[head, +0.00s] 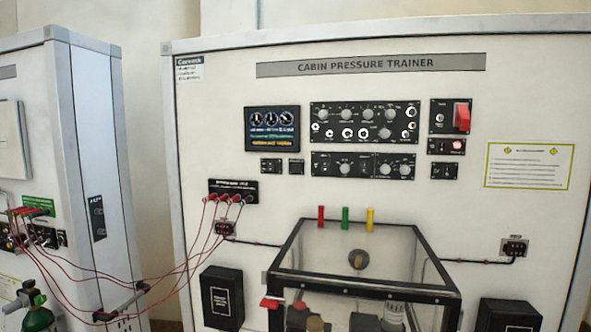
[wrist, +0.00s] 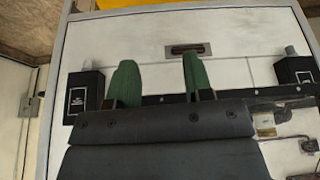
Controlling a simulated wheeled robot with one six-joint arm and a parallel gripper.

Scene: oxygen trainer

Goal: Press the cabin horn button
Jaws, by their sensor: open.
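The cabin pressure trainer panel (head: 220,130) stands upright in the head view, with its controls around the upper middle. I cannot read which control is the cabin horn button. Small black switch plates sit under the display (head: 271,165) and under the knob rows' right end (head: 445,171). A plate with a small lit red lamp (head: 456,146) is just above the latter, below a red guarded switch (head: 462,116). My gripper (wrist: 158,74) shows only in the wrist view, its two green fingers apart and nothing between them. It faces a pale panel with black boxes; no button shows there.
A clear box with a black frame (head: 369,285) projects in front of the panel. Black boxes flank it at left (head: 222,297) and right (head: 508,315). Red cables (head: 170,270) hang between the panel and a second cabinet (head: 85,160) at left. The wrist view shows a recessed slot (wrist: 187,48).

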